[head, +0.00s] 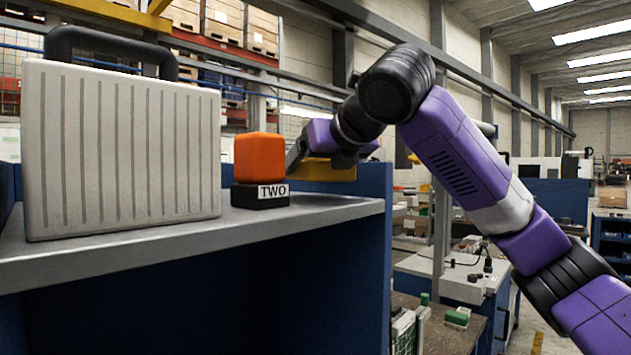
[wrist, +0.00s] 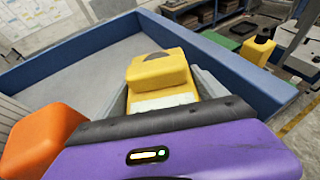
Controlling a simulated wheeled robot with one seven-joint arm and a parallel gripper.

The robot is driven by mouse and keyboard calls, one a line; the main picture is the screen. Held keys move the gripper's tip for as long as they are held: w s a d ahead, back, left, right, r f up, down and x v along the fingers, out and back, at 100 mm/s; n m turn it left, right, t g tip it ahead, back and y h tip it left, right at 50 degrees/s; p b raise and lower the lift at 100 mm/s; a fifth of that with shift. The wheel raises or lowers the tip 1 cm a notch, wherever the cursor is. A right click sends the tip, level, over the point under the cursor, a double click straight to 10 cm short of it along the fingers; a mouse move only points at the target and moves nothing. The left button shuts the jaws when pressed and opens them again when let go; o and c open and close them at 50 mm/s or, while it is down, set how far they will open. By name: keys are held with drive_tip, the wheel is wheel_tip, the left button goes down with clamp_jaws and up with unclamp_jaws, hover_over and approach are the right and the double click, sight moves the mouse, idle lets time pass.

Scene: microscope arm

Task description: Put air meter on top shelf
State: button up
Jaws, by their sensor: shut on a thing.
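A yellow device (wrist: 158,70) with a pale label, which I take to be the air meter, sits between the grey fingers of my gripper (wrist: 165,98) in the wrist view. My gripper is shut on it. In the head view the yellow device (head: 322,170) shows partly behind my gripper (head: 299,152), at the right end of the top shelf (head: 318,211). It is just above or on the shelf surface; I cannot tell whether it touches. My wrist hides part of it.
An orange block (head: 258,157) on a black base labelled TWO stands just left of my gripper. A large ribbed grey case (head: 122,150) with a black handle fills the shelf's left. A blue wall (wrist: 235,62) borders the shelf. Grey surface beyond the device is clear.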

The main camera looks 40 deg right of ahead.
sight(315, 163)
drive_tip(key=shift+f, duration=1.65)
drive_tip(key=shift+f, duration=0.15)
drive_tip(key=o, duration=1.6)
drive_tip(key=shift+c, duration=0.2)
drive_tip(key=b+v, duration=0.3)
drive_tip(key=v, duration=0.9)
